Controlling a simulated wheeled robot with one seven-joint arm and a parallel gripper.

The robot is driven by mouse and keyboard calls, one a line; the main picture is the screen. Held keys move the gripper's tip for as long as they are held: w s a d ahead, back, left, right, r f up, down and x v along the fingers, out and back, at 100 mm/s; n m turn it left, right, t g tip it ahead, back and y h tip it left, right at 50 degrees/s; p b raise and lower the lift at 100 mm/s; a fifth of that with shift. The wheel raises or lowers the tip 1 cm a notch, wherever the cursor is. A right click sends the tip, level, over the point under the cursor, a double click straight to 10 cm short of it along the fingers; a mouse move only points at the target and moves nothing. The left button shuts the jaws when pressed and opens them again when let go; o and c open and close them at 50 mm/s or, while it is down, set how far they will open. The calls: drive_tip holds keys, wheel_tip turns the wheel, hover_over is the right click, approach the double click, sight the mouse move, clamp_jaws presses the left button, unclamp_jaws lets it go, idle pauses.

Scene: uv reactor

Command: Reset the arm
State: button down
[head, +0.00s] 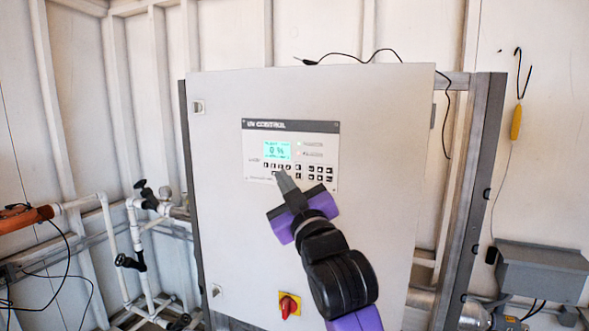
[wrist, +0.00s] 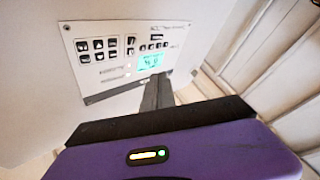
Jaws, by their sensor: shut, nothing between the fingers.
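My gripper (head: 283,180) is in front of the UV control panel (head: 322,150), just below its lit screen (head: 277,150). The fingers are shut together with nothing between them. In the wrist view my gripper (wrist: 158,88) points toward the panel (wrist: 104,62), and its tips overlap the area beside the screen (wrist: 150,61). I cannot tell whether the tips touch the panel. The screen reads about 0 %. My black and purple arm comes up from the lower right in the head view.
The panel sits on a large white cabinet (head: 230,220) with a red and yellow rotary switch (head: 289,304) low on its door. White pipes with black valves (head: 130,262) stand at left. A grey box (head: 541,270) is at right. A black cable (head: 360,58) runs over the cabinet top.

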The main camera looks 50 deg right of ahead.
idle(0.3)
drive_tip(key=s+a+f+m+t+y+b, duration=0.1)
drive_tip(key=s+a+f+y, duration=0.1)
drive_tip(key=s+a+f, duration=0.75)
drive_tip(key=s+a+f+m+t+y+b, duration=0.1)
drive_tip(key=s+a+f+y, duration=0.35)
drive_tip(key=f, duration=0.75)
drive_tip(key=s+a+f+n+g+y+b, duration=0.1)
drive_tip(key=s+a+f+g, duration=0.2)
drive_tip(key=s+f, duration=0.6)
drive_tip(key=s+a+f+g+y+b, duration=0.1)
drive_tip(key=s+a+f, duration=0.5)
drive_tip(key=s, duration=0.9)
wheel_tip(320, 180, down, 3)
drive_tip(key=shift+s+a+r+n+g+y, duration=0.15)
drive_tip(key=shift+s+n+g+y, duration=0.2)
drive_tip(key=shift+g+y, duration=0.55)
drive_tip(key=shift+h, duration=0.25)
